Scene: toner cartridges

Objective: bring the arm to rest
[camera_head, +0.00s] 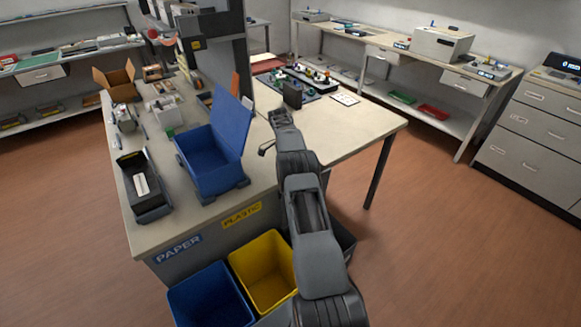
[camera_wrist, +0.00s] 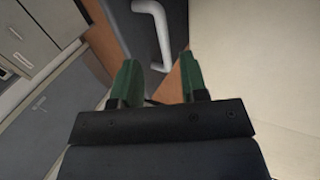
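My arm reaches forward over the table in the head view, with its end near the table's middle. My gripper shows in the wrist view (camera_wrist: 159,74), with two green fingertips standing apart and nothing held between them. The fingers themselves are hard to make out in the head view.
The table (camera_head: 345,133) holds a blue open-lidded bin (camera_head: 215,150), a black tray (camera_head: 150,205) and a cardboard box (camera_head: 117,82). Blue (camera_head: 205,300) and yellow (camera_head: 265,270) bins stand below its front. A white handle (camera_wrist: 158,30) and a pale surface (camera_wrist: 260,70) show beyond my gripper.

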